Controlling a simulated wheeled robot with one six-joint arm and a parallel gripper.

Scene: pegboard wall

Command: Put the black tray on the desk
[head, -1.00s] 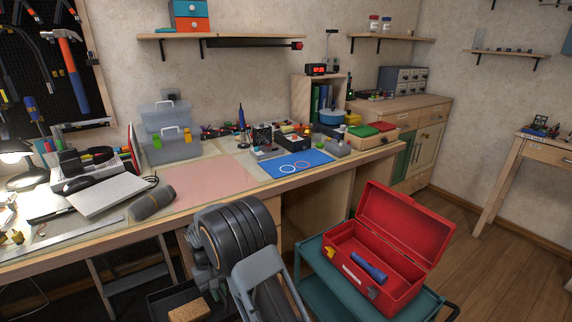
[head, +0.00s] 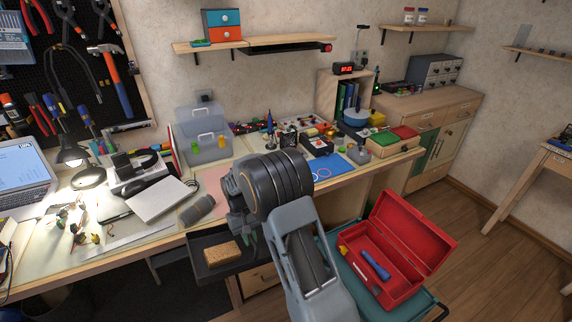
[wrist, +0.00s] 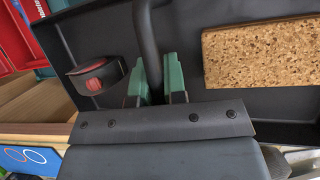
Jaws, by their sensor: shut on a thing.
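My gripper (wrist: 160,82) is shut on a dark upright bar or handle of the black tray (wrist: 215,15) in the wrist view. The tray holds a brown speckled block (wrist: 262,52) and a small black-and-red item (wrist: 96,80). The tray looks about level.
A pink mat (head: 211,180) lies on the desk, with a grey rounded object (head: 198,208) and a white flat item (head: 160,199) to its left. A blue mat (head: 328,168) lies to the right. An open red toolbox (head: 385,285) stands on a teal cart at right.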

